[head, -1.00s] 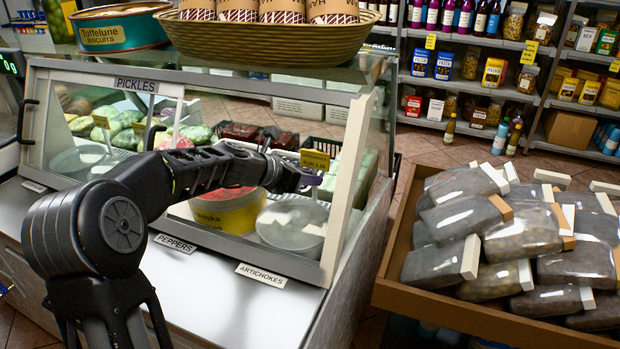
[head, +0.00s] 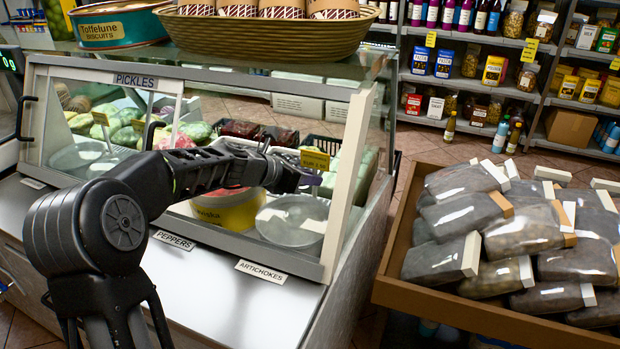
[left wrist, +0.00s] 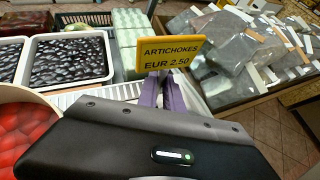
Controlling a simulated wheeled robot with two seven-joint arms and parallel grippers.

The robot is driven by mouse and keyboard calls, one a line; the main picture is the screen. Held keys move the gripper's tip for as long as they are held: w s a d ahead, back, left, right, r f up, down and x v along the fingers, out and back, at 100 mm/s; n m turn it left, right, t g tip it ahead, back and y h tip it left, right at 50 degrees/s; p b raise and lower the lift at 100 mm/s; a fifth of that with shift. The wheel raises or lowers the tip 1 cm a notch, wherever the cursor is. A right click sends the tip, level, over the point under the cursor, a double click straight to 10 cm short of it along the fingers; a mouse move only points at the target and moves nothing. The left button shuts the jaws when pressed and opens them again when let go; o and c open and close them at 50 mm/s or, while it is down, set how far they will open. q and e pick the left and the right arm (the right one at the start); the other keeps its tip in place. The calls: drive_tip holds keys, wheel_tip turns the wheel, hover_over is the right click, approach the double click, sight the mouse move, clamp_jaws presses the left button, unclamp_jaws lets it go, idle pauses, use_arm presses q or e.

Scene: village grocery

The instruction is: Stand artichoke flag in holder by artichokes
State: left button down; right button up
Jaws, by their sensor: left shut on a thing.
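The artichoke flag (head: 315,159) is a yellow sign. In the left wrist view the flag (left wrist: 168,54) reads "ARTICHOKES EUR 2.50" and stands roughly upright. My left gripper (head: 308,180) reaches into the glass counter and is shut on the flag's lower part. Its purple fingers (left wrist: 161,93) show just below the sign, and the stem is mostly hidden. Below the gripper is a round grey dish (head: 290,228), behind the "ARTICHOKES" label (head: 262,271). I cannot make out the holder or any artichokes clearly. My right gripper is not in view.
A yellow tub (head: 228,213) of red food stands left of the dish. The counter's slanted right frame (head: 347,185) is close to my gripper, and a glass top (head: 240,70) lies above. A wooden crate (head: 400,283) of bags stands at right.

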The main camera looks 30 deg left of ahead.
use_arm(q)
drive_tip(key=shift+f+b, duration=0.3)
drive_tip(key=shift+f, duration=0.3)
idle(0.5)
drive_tip(key=c, duration=1.4)
unclamp_jaws()
drive_tip(key=shift+c, duration=0.6)
drive_tip(key=shift+s+a, duration=0.1)
drive_tip(key=shift+s, duration=0.1)
drive_tip(key=shift+s+a+b, duration=0.2)
drive_tip(key=shift+s+a, duration=0.05)
drive_tip(key=shift+s, duration=0.35)
drive_tip(key=shift+s+a+b, duration=0.2)
drive_tip(key=shift+s, duration=0.35)
drive_tip(key=shift+s+r, duration=0.1)
